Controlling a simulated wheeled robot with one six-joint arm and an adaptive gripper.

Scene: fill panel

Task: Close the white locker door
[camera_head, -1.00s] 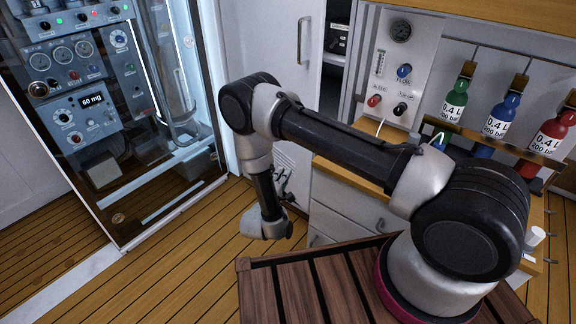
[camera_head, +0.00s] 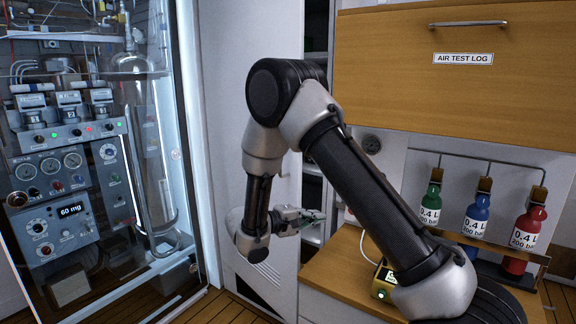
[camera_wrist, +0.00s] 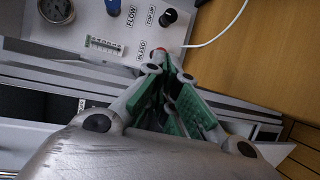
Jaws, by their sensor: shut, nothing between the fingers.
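The white locker door (camera_head: 226,70) stands upright at the centre of the head view, between the glass cabinet and the wooden counter. It is ajar: a dark gap with shelves shows along its right side. My gripper (camera_head: 318,216), with green finger pads, is in front of the gap near the door's right edge. In the wrist view, my gripper (camera_wrist: 168,68) is shut and empty, in front of pale panel edges and a dark opening. I cannot tell whether it touches the door.
The glass cabinet (camera_head: 185,100) with instruments stands at left. The wooden counter (camera_head: 335,275) is at right, with a small yellow device (camera_head: 383,282) on it. Green, blue and red bottles (camera_head: 476,222) hang behind, below the wooden AIR TEST LOG cupboard (camera_head: 460,90). A control panel (camera_wrist: 110,30) shows in the wrist view.

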